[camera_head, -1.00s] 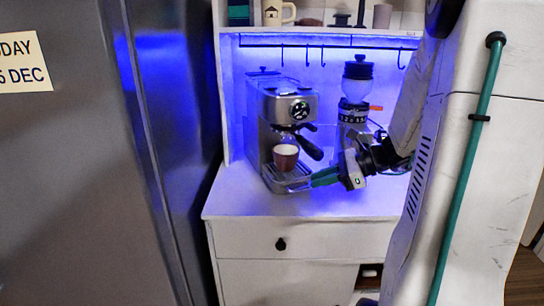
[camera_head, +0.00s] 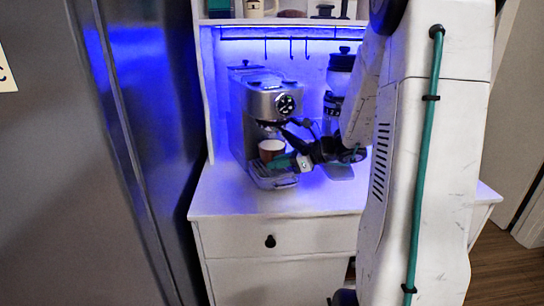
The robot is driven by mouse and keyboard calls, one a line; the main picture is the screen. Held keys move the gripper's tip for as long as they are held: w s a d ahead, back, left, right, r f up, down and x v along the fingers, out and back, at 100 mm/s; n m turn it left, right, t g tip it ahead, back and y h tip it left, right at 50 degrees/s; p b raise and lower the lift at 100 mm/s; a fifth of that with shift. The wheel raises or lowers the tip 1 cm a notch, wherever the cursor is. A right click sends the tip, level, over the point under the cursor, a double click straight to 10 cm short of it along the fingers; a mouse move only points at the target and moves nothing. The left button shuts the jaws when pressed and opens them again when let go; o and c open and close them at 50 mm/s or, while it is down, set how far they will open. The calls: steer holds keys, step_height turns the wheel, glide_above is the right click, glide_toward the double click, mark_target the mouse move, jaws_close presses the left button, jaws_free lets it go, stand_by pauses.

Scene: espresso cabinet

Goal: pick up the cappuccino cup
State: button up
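The cappuccino cup (camera_head: 268,154), brown-red with a white inside, stands upright on the drip tray (camera_head: 272,182) of the silver espresso machine (camera_head: 262,100), below its spout. My gripper (camera_head: 280,163) reaches in from the right with its green fingers at the cup's lower right side. The fingers overlap the cup's edge in this view. I cannot tell whether they touch it, or whether they are open or shut, because they are small and seen from the side.
A coffee grinder (camera_head: 337,88) stands behind my arm, partly hidden. A shelf edge (camera_head: 280,22) with hooks hangs above. A steel fridge (camera_head: 130,150) stands close on the left. The white counter (camera_head: 225,200) is clear in front of the machine.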

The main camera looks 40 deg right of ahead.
steer(key=shift+w+a, duration=0.45)
steer(key=shift+w, duration=0.15)
steer(key=shift+w+a+f, duration=0.2)
steer(key=shift+w+a, duration=0.05)
steer(key=shift+w, duration=0.1)
jaws_close()
steer(key=shift+r, duration=0.15)
